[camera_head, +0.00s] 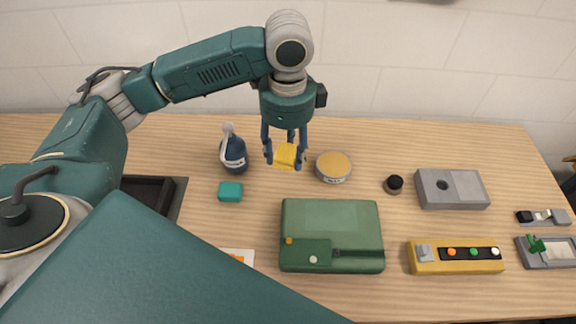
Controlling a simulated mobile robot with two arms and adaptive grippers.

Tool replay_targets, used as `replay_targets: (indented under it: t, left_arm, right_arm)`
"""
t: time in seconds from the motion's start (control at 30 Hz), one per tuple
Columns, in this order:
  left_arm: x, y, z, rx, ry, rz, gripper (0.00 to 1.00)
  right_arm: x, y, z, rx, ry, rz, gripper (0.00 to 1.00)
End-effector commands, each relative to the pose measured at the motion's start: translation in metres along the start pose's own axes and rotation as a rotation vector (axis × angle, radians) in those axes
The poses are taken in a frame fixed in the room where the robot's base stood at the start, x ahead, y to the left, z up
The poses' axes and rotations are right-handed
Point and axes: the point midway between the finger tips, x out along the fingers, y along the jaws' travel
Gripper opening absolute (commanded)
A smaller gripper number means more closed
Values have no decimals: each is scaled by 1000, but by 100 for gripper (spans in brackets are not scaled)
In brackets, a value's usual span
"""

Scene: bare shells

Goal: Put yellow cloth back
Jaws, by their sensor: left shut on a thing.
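The yellow cloth (285,155) is a small folded yellow piece between the fingers of my left gripper (285,158). The gripper points down and is shut on the cloth, toward the back of the wooden table (440,145). I cannot tell whether the cloth touches the table. My right gripper is not in view.
A teal block (230,191) and a green case (332,222) lie nearer. A grey box (470,190) and a yellow panel (470,257) are right. The back right is clear.

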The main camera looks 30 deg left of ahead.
Motion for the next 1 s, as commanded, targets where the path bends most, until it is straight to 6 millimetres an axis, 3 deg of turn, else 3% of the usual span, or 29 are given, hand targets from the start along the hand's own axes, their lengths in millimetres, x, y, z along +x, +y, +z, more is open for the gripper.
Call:
replay_targets:
  t: [0.2, 0.4, 0.7, 0.87, 1.0]
  left_arm:
    - [-21, -35, 6, 476, 3, 1, 25]
    - [-38, -62, 13, 906, 12, 2, 25]
    - [-52, -82, 19, 1294, 26, 1, 25]
    - [-40, -83, 20, 1341, 28, 6, 25]
    - [-7, -82, 20, 1340, 29, 9, 25]
  right_arm:
    - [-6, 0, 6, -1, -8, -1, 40]
    - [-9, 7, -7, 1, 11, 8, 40]
    - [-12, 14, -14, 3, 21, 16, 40]
    - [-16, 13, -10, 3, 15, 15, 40]
    - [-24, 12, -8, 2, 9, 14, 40]
